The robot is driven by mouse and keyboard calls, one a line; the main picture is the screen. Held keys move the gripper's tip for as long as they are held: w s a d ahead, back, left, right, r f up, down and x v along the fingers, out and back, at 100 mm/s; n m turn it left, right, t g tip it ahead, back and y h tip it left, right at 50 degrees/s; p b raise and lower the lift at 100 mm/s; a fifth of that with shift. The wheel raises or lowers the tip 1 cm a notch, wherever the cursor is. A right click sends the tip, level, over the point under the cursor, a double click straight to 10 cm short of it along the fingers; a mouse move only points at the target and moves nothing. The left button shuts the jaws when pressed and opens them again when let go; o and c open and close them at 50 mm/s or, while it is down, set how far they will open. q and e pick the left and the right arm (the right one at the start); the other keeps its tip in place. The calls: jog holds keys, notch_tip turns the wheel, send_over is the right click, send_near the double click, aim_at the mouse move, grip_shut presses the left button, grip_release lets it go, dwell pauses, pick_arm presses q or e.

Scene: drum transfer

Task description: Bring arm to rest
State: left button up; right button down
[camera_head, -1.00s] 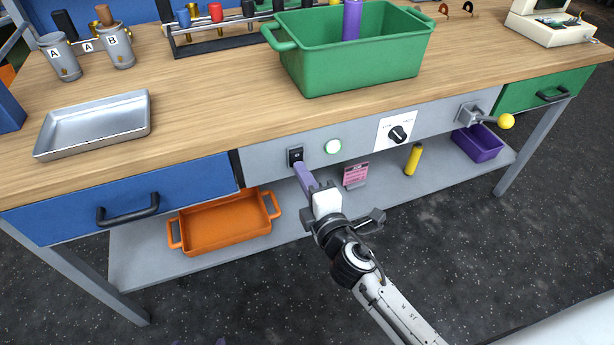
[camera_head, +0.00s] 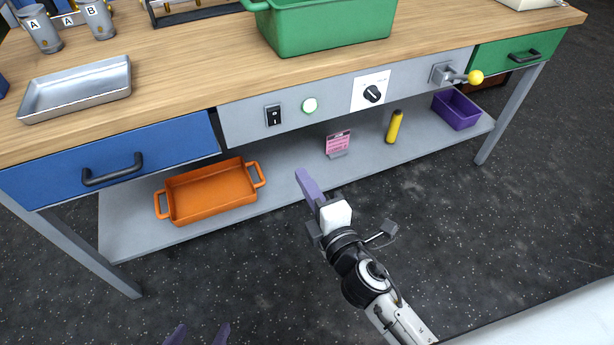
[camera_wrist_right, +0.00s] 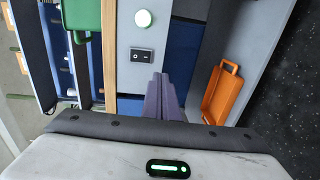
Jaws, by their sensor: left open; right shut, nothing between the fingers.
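My right gripper (camera_head: 303,175) has purple fingers and is shut and empty. It hangs in front of the bench, below the grey control panel (camera_head: 340,102), apart from it. In the right wrist view its closed fingers (camera_wrist_right: 161,82) point toward the panel, just beside the black rocker switch (camera_wrist_right: 142,56). My left gripper (camera_head: 198,335) shows only as two purple fingertips, spread apart, at the bottom edge of the head view, over the floor.
The lower shelf carries an orange tray (camera_head: 211,193), a pink card (camera_head: 338,143), a yellow cylinder (camera_head: 394,127) and a purple bin (camera_head: 456,109). A blue drawer (camera_head: 110,165) is at left. A lever with a yellow knob (camera_head: 475,77) sticks out at right. The floor in front is clear.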

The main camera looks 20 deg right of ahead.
pick_arm(q)
jog(key=shift+w+r, duration=0.15)
jog(key=shift+w, duration=0.2)
pick_arm(e)
jog(key=s+d+f+m+g+h, duration=0.3)
jog(key=s+d+m+g+h, duration=0.15)
jog(key=d+m, duration=0.6)
jog(key=s+d+f+m+g, duration=0.3)
jog(key=s+f+m+g, duration=0.15)
jog(key=s, duration=0.45)
jog(key=s+a+m+g+y, duration=0.2)
jog(key=s+a+m+g, duration=0.15)
jog(key=s, duration=0.75)
jog(key=w+a+f+t+y, duration=0.3)
jog(key=w+a+f+t, duration=0.1)
jog(key=a+f, duration=0.3)
pick_arm(q)
notch_tip(320, 180, up, 8)
jog(key=p, duration=1.2)
jog(key=shift+s+a+y, duration=0.25)
jog(key=shift+a+y, duration=0.05)
jog(key=shift+a, duration=0.1)
pick_arm(e)
notch_tip(320, 180, up, 9)
jog(key=n, duration=0.1)
jog(key=shift+d+f, duration=0.2)
jog(key=shift+d, duration=0.25)
pick_arm(q)
jog(key=shift+f, duration=0.2)
